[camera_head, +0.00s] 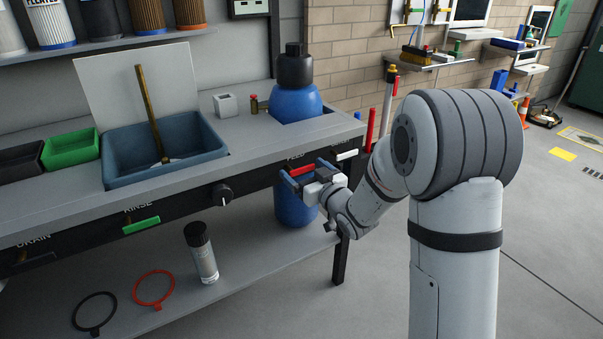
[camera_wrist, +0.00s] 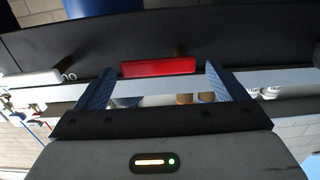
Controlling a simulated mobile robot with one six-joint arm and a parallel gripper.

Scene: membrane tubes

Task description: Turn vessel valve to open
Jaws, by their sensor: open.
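A red valve handle (camera_head: 302,170) sits on the dark front panel of the bench, below a label that seems to read FEED. A white handle (camera_head: 347,155) is to its right, its label too small to read. I cannot tell which is the vessel valve. My gripper (camera_head: 306,174) is open at the red handle. In the wrist view the red handle (camera_wrist: 158,68) lies level between the two blue fingertips of my gripper (camera_wrist: 160,72), with a gap on each side. The white handle (camera_wrist: 32,79) is at the left there.
A green handle (camera_head: 141,225) under RINSE and a black knob (camera_head: 221,194) are further left on the panel. A blue bottle (camera_head: 295,104) stands in the bench top and continues below, behind my gripper.

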